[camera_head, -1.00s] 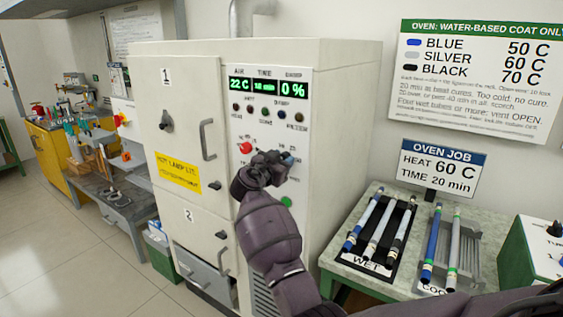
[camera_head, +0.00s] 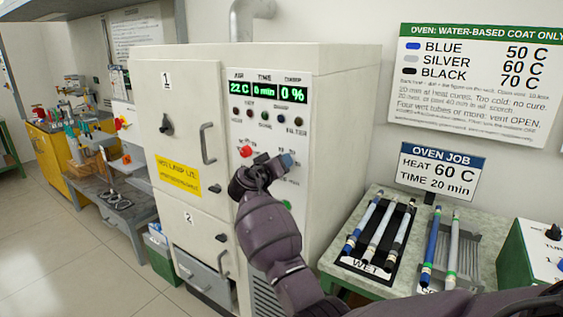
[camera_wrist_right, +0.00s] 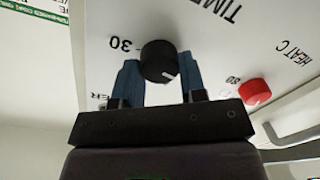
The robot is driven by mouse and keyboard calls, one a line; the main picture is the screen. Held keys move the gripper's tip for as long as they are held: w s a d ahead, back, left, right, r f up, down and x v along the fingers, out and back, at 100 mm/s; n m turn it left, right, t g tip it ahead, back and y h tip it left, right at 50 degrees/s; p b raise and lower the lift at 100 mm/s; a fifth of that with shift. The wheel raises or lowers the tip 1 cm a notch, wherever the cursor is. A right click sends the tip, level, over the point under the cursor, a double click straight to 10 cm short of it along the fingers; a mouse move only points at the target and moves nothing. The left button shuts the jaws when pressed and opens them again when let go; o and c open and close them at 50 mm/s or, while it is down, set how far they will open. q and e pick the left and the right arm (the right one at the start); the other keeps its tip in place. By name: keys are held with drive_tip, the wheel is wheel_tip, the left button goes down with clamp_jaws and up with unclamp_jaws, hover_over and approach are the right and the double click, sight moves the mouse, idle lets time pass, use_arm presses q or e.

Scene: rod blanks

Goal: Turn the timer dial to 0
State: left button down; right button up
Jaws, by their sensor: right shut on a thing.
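The timer dial (camera_wrist_right: 159,58) is a black round knob under the "TIME" label on the oven's white panel. In the wrist view it sits between the two blue fingers of my right gripper (camera_wrist_right: 159,78), which is shut on it. Its white pointer mark is at the lower right of its face. In the head view my right gripper (camera_head: 285,160) is at the oven panel and hides the dial. The time display (camera_head: 264,90) reads 0 min. My left gripper is not in view.
The red heat knob (camera_head: 246,151) is left of my right gripper; it also shows in the wrist view (camera_wrist_right: 255,92). The oven (camera_head: 345,130) has a door handle (camera_head: 207,143) nearby. A table with a wet rack (camera_head: 350,265) of rods stands to the right.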

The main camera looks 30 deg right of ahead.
drive_tip(key=shift+n+p, duration=0.4)
drive_tip(key=shift+n, duration=0.6)
drive_tip(key=o, duration=0.9)
drive_tip(key=shift+a, duration=0.1)
drive_tip(key=v, duration=1)
drive_tip(key=shift+s+a+b, duration=0.1)
drive_tip(key=shift+a+b, duration=0.25)
drive_tip(key=shift+b, duration=0.05)
